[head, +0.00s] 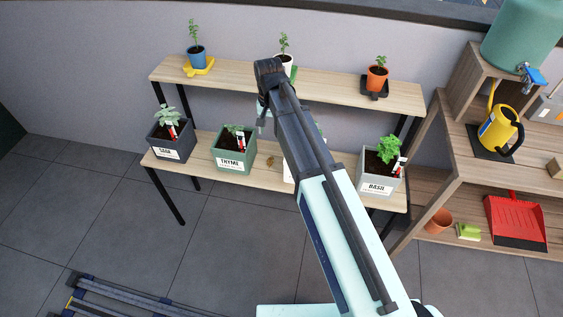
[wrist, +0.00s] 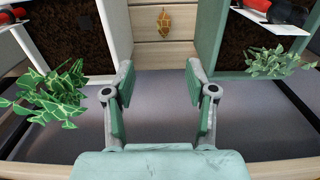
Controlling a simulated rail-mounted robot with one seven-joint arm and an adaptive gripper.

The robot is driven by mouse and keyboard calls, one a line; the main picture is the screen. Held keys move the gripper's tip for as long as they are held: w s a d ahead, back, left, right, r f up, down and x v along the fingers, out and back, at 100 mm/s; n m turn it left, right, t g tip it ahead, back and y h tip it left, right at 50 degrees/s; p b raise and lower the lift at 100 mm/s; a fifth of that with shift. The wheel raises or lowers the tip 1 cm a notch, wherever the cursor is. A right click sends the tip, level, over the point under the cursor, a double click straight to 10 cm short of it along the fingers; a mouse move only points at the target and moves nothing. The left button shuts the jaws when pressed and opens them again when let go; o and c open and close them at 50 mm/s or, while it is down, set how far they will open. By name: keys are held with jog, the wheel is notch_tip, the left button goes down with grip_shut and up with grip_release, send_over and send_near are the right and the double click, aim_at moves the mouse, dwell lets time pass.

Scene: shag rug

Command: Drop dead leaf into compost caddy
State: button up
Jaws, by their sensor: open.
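The dead leaf (wrist: 164,22) is small, orange-brown and lies on the pale wooden shelf between two planters in the wrist view. It also shows as a small brown spot on the lower shelf in the head view (head: 270,161), right of the green THYME planter (head: 233,158). My gripper (wrist: 160,69) is open and empty, with the leaf ahead of it, beyond and between its fingertips, not touching. In the head view my arm hides most of the gripper. I cannot make out a compost caddy in either view.
A white-rimmed planter (wrist: 115,30) and a green planter (wrist: 207,35) flank the leaf closely. A SAGE planter (head: 170,140) and a BASIL planter (head: 378,172) stand farther out. The upper shelf (head: 225,78) holds small pots. A red dustpan (head: 516,222) is at right.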

send_over(270, 162)
jog(key=f, duration=1.1)
jog(key=shift+w+d, duration=0.2)
jog(key=shift+d, duration=0.1)
jog(key=shift+s+a+f, duration=0.1)
jog(key=shift+a+f, duration=0.05)
jog(key=shift+f, duration=1.1)
jog(key=shift+a+f, duration=0.1)
jog(key=shift+f, duration=1.15)
jog(key=c, duration=0.8)
jog(key=shift+r, duration=0.1)
jog(key=shift+c, duration=0.2)
